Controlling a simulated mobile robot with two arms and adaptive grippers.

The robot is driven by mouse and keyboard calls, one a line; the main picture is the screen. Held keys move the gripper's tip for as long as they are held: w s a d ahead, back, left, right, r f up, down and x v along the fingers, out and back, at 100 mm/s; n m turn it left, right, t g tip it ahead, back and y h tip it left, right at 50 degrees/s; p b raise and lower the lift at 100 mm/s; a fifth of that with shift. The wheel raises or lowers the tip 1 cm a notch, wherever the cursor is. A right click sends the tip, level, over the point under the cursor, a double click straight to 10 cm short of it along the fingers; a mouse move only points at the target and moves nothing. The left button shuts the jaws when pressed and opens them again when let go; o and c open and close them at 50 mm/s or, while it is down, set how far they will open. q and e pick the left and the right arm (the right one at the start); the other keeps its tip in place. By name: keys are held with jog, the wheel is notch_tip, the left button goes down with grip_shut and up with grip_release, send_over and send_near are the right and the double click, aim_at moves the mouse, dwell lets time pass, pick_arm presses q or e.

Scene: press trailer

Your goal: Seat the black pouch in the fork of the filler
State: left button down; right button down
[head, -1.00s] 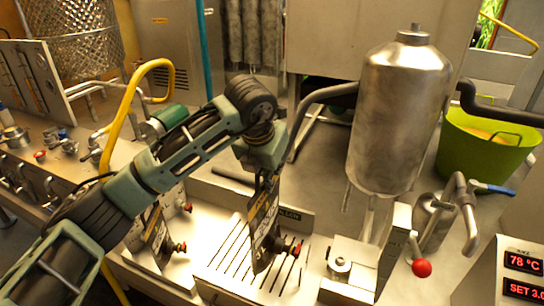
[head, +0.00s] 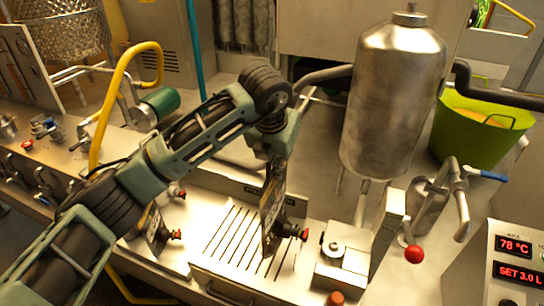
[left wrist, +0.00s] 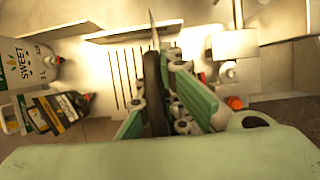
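A black pouch (head: 271,222) with a red cap hangs upright and nearly edge-on from my left gripper (head: 274,150) in the head view. The gripper is shut on its top end, over the slotted drip tray. The cap points right, toward the filler's steel block (head: 333,245), and is apart from it. In the left wrist view the gripper (left wrist: 168,65) has the dark pouch (left wrist: 153,95) between its fingers, seen edge-on. I cannot make out the fork clearly. My right gripper is not in view.
Another black pouch (head: 152,228) stands left of the drip tray (head: 228,240). A white pouch (left wrist: 30,62) shows beside it in the wrist view. The steel tank (head: 392,95) stands behind the block. A red-knobbed lever (head: 413,254) and the temperature display (head: 515,258) are on the right.

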aim_at(286, 189)
pick_arm(q)
jog(key=shift+s+d+r, duration=0.1)
jog(key=shift+s+d, duration=0.1)
jog(key=shift+d, duration=0.15)
jog(key=shift+s+d+p, duration=0.15)
jog(key=shift+d+p, duration=0.15)
jog(key=shift+d, duration=0.2)
jog(key=shift+d+f, duration=0.1)
jog(key=shift+f, duration=0.2)
jog(key=shift+f+b, duration=0.8)
jog(key=shift+b, duration=0.25)
jog(key=shift+f+b, duration=2.15)
jog(key=shift+f, duration=0.1)
jog(key=shift+f+b, duration=0.5)
jog(key=c, duration=1.9)
grip_release()
jog(key=shift+o, duration=0.2)
